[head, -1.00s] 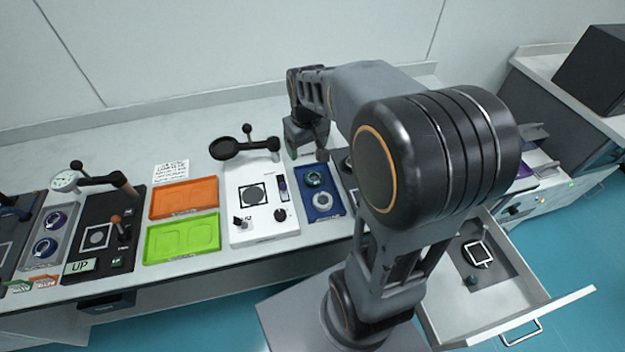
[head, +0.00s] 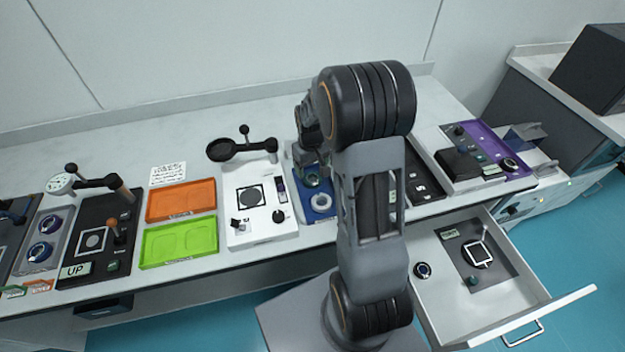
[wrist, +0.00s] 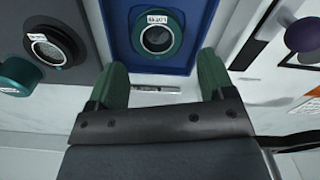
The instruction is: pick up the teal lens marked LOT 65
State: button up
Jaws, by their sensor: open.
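A teal-ringed lens (wrist: 158,36) with a small white label lies in the blue tray (wrist: 118,30) in the wrist view. The label's print is too small to read with certainty. In the head view a teal lens (head: 313,180) shows in the back part of the same tray, partly beside my arm. My gripper (wrist: 162,66) is open and empty, its green fingers apart just short of the lens, one toward each side of it. In the head view the fingertips are mostly hidden by the arm above the tray.
A pale ring (head: 321,202) lies in the tray's front part. Left of the tray stands a white device (head: 262,225) with a black swing arm. In the wrist view another labelled lens (wrist: 46,48) and a teal knob (wrist: 18,76) are at left. An open drawer (head: 440,318) is at right.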

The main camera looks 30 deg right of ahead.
aim_at(312, 177)
jog(key=shift+w+d+f, duration=0.1)
jog(key=shift+d+f, duration=0.05)
jog(key=shift+f, duration=2.4)
jog(key=c, duration=0.8)
jog(key=shift+r, duration=0.1)
